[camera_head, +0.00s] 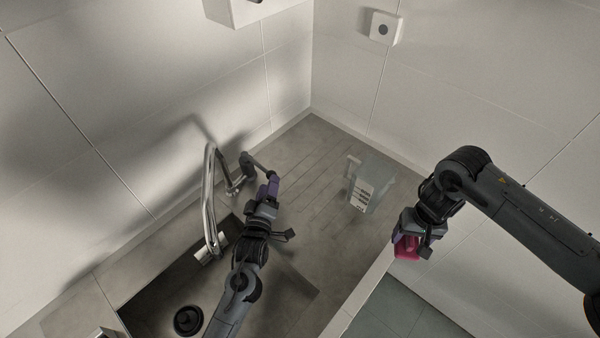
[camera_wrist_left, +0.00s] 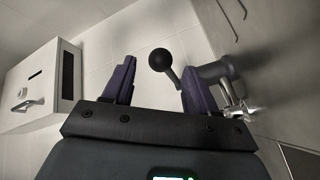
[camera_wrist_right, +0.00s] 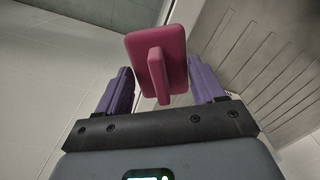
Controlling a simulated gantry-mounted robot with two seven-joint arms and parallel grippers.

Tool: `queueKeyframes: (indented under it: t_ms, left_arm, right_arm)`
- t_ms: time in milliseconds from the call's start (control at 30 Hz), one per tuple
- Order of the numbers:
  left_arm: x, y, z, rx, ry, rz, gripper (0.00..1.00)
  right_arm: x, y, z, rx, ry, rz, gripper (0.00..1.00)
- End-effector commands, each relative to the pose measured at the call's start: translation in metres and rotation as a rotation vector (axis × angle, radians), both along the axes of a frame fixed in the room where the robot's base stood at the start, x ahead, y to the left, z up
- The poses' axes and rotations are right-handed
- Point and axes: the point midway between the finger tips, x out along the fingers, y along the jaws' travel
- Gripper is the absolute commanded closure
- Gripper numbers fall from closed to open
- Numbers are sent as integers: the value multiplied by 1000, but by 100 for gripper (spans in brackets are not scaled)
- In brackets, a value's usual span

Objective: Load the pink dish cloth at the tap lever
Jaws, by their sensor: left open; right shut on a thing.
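The pink dish cloth (camera_head: 407,247) shows as a stiff pink slab with a raised rib. It is at my right gripper (camera_head: 412,238), which is shut on it beyond the counter's right edge. The right wrist view shows the pink slab (camera_wrist_right: 157,62) at my right fingertips (camera_wrist_right: 163,88). The tap lever (camera_head: 258,165) is a dark bar with a round end beside the chrome tap (camera_head: 208,195). My left gripper (camera_head: 271,187) is open beside the lever. In the left wrist view, the lever's black ball (camera_wrist_left: 161,60) appears between my left fingertips (camera_wrist_left: 157,75); contact cannot be told.
A sink with a dark drain (camera_head: 188,320) lies at lower left, partly under my left arm. A pale box (camera_head: 371,185) stands on the counter between the grippers. White wall boxes (camera_head: 240,10) (camera_head: 385,27) hang above. The ribbed counter (camera_head: 310,170) behind is bare.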

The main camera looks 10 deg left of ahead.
Motion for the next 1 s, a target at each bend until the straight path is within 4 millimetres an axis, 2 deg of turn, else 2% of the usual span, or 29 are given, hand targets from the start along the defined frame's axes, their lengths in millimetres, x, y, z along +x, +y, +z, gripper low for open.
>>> queueKeyframes:
  t_ms: [100, 300, 500, 767, 867, 1000]
  left_arm:
    - [20, 1, 1, 0, -1, 0, 43]
    - [42, 3, 0, 1, 0, 0, 43]
    - [51, 3, 0, 0, 0, 0, 43]
    - [51, 3, 0, 0, 1, 1, 43]
    - [51, 3, 0, 0, 1, 1, 55]
    - [51, 3, 0, 0, 1, 1, 76]
  right_arm:
    - [0, 0, -1, 0, 0, 0, 56]
    - [0, 0, -2, 0, 0, 0, 56]
    - [0, 0, -2, 0, 0, 0, 56]
    - [0, 0, -2, 0, 0, 0, 56]
    - [0, 0, -2, 0, 0, 0, 56]
    - [0, 0, -2, 0, 0, 0, 56]
